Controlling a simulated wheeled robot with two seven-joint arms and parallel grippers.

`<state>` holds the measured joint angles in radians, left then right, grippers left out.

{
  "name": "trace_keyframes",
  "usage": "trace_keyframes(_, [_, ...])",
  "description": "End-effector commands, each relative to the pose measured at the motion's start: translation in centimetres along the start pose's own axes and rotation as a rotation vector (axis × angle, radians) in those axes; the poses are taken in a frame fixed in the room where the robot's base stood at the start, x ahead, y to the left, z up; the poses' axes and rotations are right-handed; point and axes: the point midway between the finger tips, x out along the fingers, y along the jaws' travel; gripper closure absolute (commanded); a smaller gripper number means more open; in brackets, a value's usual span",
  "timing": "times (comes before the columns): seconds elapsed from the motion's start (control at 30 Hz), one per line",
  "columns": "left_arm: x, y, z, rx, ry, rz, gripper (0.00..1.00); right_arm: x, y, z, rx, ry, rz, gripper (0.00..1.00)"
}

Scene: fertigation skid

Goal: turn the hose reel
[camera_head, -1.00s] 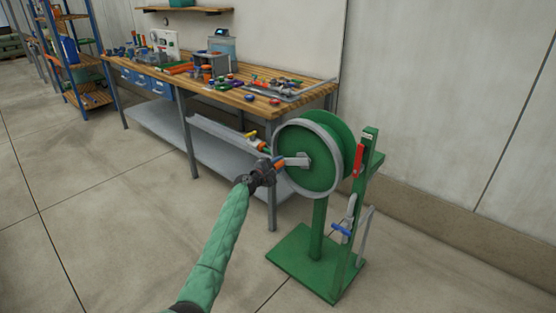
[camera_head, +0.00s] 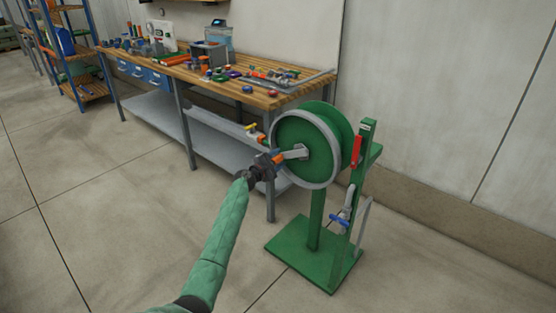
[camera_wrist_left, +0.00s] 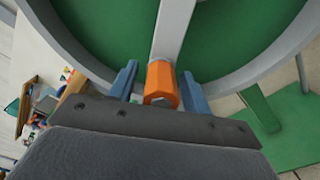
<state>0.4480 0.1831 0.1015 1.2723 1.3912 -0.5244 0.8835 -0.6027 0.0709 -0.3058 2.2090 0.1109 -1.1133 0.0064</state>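The hose reel (camera_head: 318,140) is a green drum with a grey rim on a green stand. Its grey crank arm (camera_head: 295,153) points left and slightly down from the hub and ends in an orange handle (camera_head: 277,159). In the left wrist view the orange handle (camera_wrist_left: 161,82) sits between the two blue fingers (camera_wrist_left: 162,85), with a narrow gap showing at the left finger. The reel's grey rim (camera_wrist_left: 65,45) lies just beyond the fingers. My right gripper is out of view.
A wooden-topped workbench (camera_head: 170,66) with small parts stands close behind and left of the reel. The green stand post (camera_head: 359,190) carries a red part (camera_head: 356,151) and a blue-handled valve (camera_head: 340,222). A shelf rack (camera_head: 70,60) is far left. Floor in front is clear.

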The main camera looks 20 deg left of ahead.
Motion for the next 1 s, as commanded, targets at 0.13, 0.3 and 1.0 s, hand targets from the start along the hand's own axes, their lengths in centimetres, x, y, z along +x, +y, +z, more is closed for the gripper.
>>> trace_keyframes(0.13, [0.0, 0.1, 0.1, 0.0, -0.001, 0.001, 0.52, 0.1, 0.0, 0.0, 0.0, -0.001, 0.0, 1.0])
trace_keyframes(0.3, [-0.3, 0.0, 0.1, 0.001, -0.001, 0.001, 0.52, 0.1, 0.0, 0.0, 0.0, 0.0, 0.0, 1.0])
trace_keyframes(1.0, [-7.7, 0.0, 0.0, 0.001, 0.0, 0.0, 0.52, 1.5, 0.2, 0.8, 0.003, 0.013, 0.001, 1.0])
